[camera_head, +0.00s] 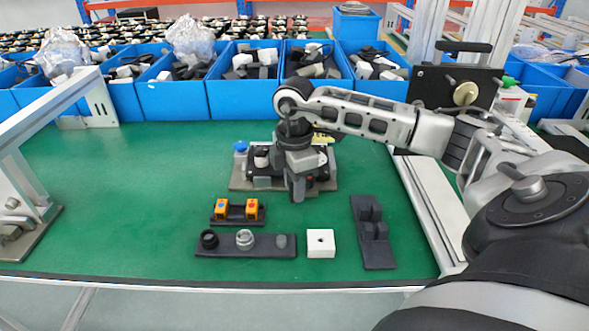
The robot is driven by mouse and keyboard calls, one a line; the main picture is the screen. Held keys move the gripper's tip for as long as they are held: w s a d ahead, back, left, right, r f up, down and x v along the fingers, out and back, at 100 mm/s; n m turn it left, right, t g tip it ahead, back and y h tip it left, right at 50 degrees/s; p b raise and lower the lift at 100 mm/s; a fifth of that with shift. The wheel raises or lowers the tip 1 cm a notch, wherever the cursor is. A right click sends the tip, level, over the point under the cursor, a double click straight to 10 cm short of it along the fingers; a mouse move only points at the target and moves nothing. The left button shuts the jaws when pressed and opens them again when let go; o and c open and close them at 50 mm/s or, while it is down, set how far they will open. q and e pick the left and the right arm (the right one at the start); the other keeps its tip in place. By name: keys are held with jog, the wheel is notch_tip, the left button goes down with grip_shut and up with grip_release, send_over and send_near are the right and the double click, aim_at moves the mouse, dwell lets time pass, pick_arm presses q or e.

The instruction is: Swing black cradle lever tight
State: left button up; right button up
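A black cradle (262,182) sits on a grey-brown base plate (240,185) in the middle of the green table. A blue-capped part (240,148) and a pale round part (261,158) stand at its left side. My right gripper (297,196) points down in front of the cradle's right half and covers part of it. Its fingers look close together, but I cannot tell whether they are shut or touch anything. The lever cannot be made out clearly; it may be hidden behind the gripper. My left gripper is not in view.
Blue bins (240,98) line the back. A metal frame (30,180) stands left. The table's left middle is clear.

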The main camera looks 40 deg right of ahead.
jog(key=shift+o, duration=0.5)
notch_tip(320, 180, up, 16)
jog(key=p, duration=0.1)
dwell(0.6)
